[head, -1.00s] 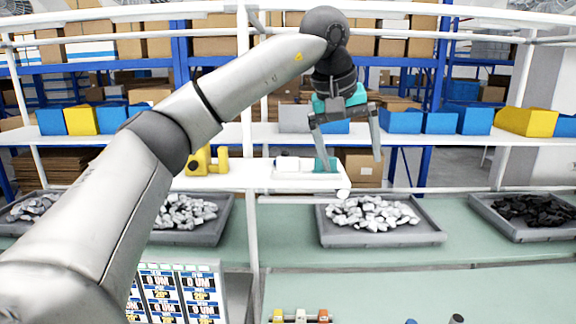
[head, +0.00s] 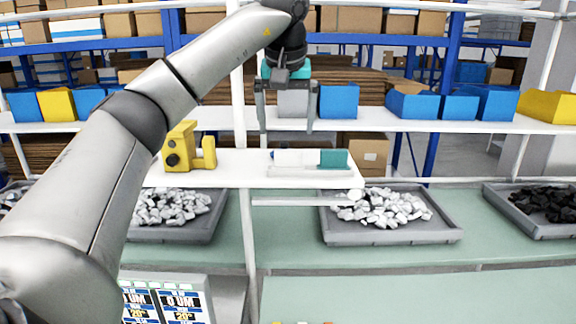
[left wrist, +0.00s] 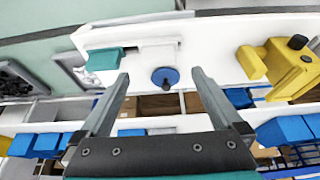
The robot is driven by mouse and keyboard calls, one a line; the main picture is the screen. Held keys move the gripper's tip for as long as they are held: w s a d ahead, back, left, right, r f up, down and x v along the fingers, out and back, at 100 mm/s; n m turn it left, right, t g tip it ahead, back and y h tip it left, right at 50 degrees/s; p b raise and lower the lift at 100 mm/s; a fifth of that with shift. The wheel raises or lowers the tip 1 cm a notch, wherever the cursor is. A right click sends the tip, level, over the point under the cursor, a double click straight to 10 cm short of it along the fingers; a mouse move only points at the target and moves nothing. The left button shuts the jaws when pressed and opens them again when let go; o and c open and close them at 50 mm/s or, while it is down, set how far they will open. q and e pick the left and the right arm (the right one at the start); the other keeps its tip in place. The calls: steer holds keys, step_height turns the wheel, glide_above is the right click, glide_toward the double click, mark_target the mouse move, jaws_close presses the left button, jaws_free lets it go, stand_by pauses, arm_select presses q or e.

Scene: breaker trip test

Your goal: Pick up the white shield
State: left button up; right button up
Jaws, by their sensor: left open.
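A white piece (head: 295,158), which looks like the white shield, lies beside a teal block (head: 333,159) on the white shelf. In the left wrist view the white piece (left wrist: 158,54) shows next to the teal block (left wrist: 104,59). My left gripper (head: 286,131) is open and empty, its fingers pointing down by the white piece, seemingly apart from it. In the left wrist view a round blue disc (left wrist: 165,77) shows between the open fingertips (left wrist: 160,74); what it belongs to is unclear. My right gripper is not in view.
A yellow device (head: 183,150) stands left of the white piece on the shelf. Grey trays of white lumps (head: 385,237) and black lumps (head: 540,230) sit below on the green bench. Blue bins (head: 338,100) line the shelf behind. A display panel (head: 178,300) is at lower left.

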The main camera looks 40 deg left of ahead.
mark_target(288, 150)
arm_select(q)
steer(key=x, duration=0.8)
steer(key=shift+w+a+f+p, duration=0.1)
steer(key=shift+w+f+p, duration=0.2)
steer(key=shift+f+p, duration=0.1)
steer(key=shift+c, duration=0.4)
steer(key=shift+r, duration=0.1)
steer(key=c, duration=1.2)
